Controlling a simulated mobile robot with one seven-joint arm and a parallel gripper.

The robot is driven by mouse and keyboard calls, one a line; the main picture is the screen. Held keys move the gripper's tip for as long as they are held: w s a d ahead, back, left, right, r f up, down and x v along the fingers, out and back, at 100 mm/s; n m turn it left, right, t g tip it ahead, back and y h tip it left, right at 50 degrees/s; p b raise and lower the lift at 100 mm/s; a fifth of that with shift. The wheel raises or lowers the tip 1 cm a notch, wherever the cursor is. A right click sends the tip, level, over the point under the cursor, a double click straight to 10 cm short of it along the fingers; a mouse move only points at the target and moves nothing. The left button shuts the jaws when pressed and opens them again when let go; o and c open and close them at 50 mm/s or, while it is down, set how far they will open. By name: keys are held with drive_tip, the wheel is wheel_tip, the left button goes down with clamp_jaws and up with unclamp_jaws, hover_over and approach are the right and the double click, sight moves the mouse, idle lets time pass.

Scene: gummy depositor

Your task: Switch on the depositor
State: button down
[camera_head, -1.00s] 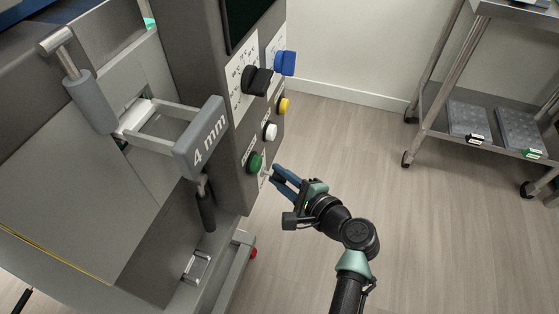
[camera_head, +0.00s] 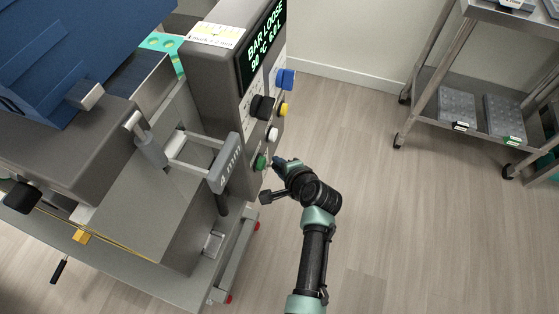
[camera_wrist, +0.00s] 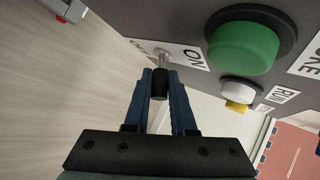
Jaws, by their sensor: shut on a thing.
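The depositor (camera_head: 160,225) is the large grey machine on the left of the head view. Its display (camera_head: 259,52) is lit with green text, "BAR LOOSE 90 °C 6.0 L". My gripper (camera_wrist: 161,82) is shut on the toggle's black tip, with one blue finger on each side. In the head view my gripper (camera_head: 274,161) is at the panel edge, and the toggle is hidden there.
The green button (camera_head: 260,162) is close to my gripper. Above it are a white button (camera_head: 272,134), a yellow button (camera_head: 283,109), a black knob (camera_head: 262,106) and a blue knob (camera_head: 285,79). A metal cart (camera_head: 470,150) stands at right. The floor between is clear.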

idle(0.4)
drive_tip(key=c, duration=1)
unclamp_jaws()
drive_tip(key=shift+r, duration=0.1)
drive_tip(key=p+v, duration=0.3)
drive_tip(key=v, duration=0.9)
drive_tip(key=shift+s+d+r+p, duration=0.2)
drive_tip(key=shift+s+r+p, duration=0.05)
drive_tip(key=shift+s+p, duration=0.1)
